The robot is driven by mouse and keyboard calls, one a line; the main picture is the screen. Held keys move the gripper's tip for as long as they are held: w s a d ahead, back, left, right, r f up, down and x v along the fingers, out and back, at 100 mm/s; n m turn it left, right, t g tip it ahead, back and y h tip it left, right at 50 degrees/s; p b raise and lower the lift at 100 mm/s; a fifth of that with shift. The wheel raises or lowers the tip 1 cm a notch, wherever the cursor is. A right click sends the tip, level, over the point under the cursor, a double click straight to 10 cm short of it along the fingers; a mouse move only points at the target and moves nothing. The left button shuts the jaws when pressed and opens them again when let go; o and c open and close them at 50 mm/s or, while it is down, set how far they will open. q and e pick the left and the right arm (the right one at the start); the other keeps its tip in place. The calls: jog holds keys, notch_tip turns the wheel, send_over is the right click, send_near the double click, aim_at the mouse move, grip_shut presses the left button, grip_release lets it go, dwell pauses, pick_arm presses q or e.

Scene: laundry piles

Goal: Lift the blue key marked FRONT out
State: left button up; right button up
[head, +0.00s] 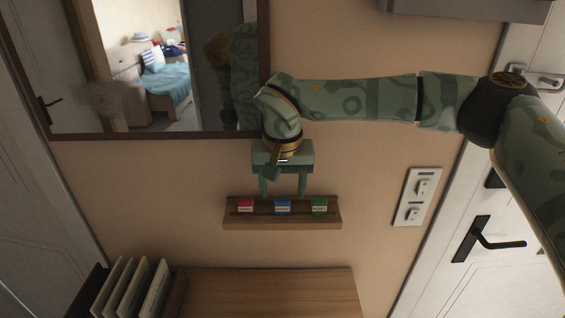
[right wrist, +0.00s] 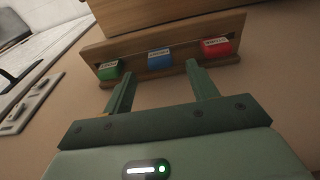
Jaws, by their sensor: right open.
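A blue key tag (head: 282,207) with a white label sits in the middle of a wooden wall rack (head: 235,223), between a red tag (head: 245,206) and a green tag (head: 319,206). My left gripper is not in view.
A mirror (head: 160,136) hangs above the rack. A wooden surface (head: 270,290) with several upright files (head: 130,287) lies below. A switch plate (head: 417,197) and a door handle (head: 485,240) are to the right. The wall around the rack is clear.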

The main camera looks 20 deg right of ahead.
aim_at(282, 200)
jog(key=f, duration=0.5)
jog(key=shift+w+d+f, duration=0.1)
jog(key=shift+w+f, duration=0.05)
jog(key=shift+w, duration=0.2)
jog(key=c, duration=1)
jog(key=shift+r+p, duration=1.15)
jog(key=shift+r, duration=0.15)
jog(key=shift+c, duration=0.3)
notch_tip(282, 200, up, 3)
jog(key=p, duration=0.2)
jog(key=shift+f+p, duration=0.15)
jog(key=shift+p, duration=0.15)
jog(key=shift+f, duration=0.1)
